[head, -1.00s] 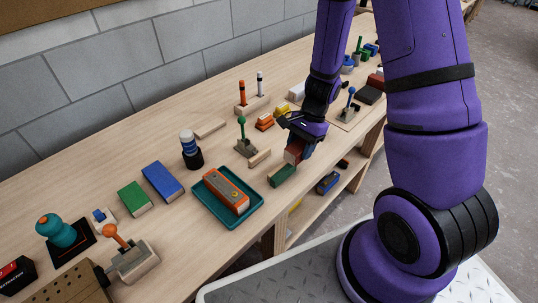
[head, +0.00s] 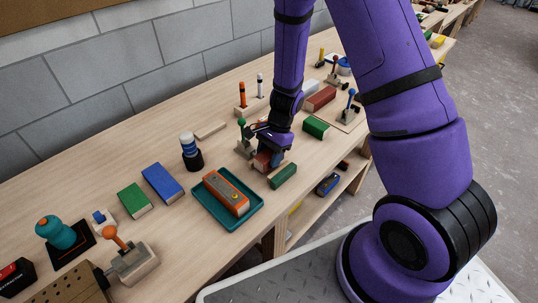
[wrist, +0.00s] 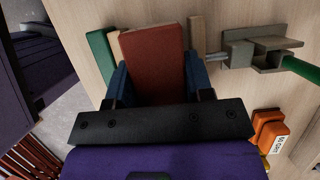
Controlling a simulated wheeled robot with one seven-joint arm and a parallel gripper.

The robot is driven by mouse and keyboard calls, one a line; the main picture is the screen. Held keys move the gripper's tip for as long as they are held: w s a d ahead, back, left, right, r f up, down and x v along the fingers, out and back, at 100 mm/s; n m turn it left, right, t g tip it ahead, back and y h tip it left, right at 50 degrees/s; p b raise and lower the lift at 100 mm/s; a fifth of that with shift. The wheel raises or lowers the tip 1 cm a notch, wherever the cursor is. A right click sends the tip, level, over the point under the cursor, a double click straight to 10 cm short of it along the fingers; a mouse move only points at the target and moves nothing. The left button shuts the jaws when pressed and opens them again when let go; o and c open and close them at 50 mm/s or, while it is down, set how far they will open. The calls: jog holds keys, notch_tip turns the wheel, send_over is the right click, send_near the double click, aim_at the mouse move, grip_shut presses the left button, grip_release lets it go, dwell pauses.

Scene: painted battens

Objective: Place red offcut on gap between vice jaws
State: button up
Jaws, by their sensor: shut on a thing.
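My gripper (head: 266,148) is shut on the red offcut (head: 262,162), low over the bench. In the wrist view the red offcut (wrist: 152,65) sits between the blue fingers of my gripper (wrist: 157,80). A small grey vice (head: 244,149) with a green-knobbed handle stands just left of my gripper. In the wrist view this vice (wrist: 238,52) lies right of the offcut, apart from it, with its green handle pointing right. I cannot tell whether the offcut touches the bench.
A green block (head: 283,176) lies close by at the bench's front edge; it also shows in the wrist view (wrist: 100,52). A teal tray (head: 254,212) holds an orange tool. Another green block (head: 316,128) lies further right.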

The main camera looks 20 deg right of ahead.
jog(key=shift+f, duration=0.55)
jog(key=o, duration=1)
jog(key=shift+c, duration=0.2)
jog(key=shift+w+r, duration=0.1)
jog(key=shift+r, duration=0.4)
jog(key=shift+o, duration=0.3)
jog(key=v, duration=1.1)
jog(key=shift+r, duration=0.2)
jog(key=s+r+n+t+h, duration=0.1)
jog(key=s+r+n, duration=0.3)
jog(key=r, duration=0.6)
jog(key=s+r+n+t, duration=0.2)
jog(key=s+r+n, duration=0.15)
jog(key=r, duration=0.55)
jog(key=s+d+r+n+t+h, duration=0.1)
jog(key=s+r+n+t, duration=0.1)
jog(key=s+r, duration=0.3)
jog(key=s+d+r+n+t+h, duration=0.2)
jog(key=s+r+n, duration=0.2)
jog(key=s, duration=0.6)
jog(key=shift+s+r, duration=0.25)
jog(key=shift+r, duration=0.3)
